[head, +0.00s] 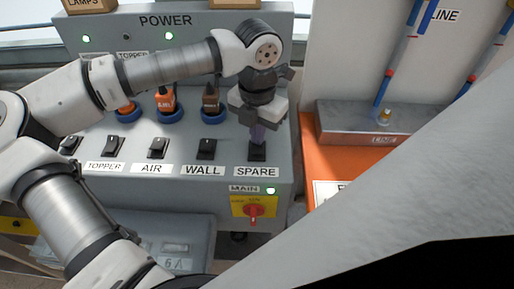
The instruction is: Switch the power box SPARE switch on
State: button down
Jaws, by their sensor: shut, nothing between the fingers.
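The grey power box (225,182) stands in the left half of the head view with a sloped front. The SPARE switch (257,153) is a dark rocker above the SPARE label (257,171), at the right end of the switch row. My gripper (258,142) is shut and points down right over the SPARE switch. Its tips are at or just above the upper part of the switch; I cannot tell if they touch. The tips hide part of the switch, so its position cannot be read.
The WALL (206,148) and AIR (157,147) switches sit to the left. Plugs such as the orange one (166,99) stand behind them. A red MAIN knob (253,210) is below. A metal LINE block (362,122) stands right. A large grey surface covers the lower right.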

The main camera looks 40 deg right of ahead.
jog(key=shift+r+p, duration=1.7)
jog(key=shift+r, duration=1.8)
jog(key=shift+f, duration=0.1)
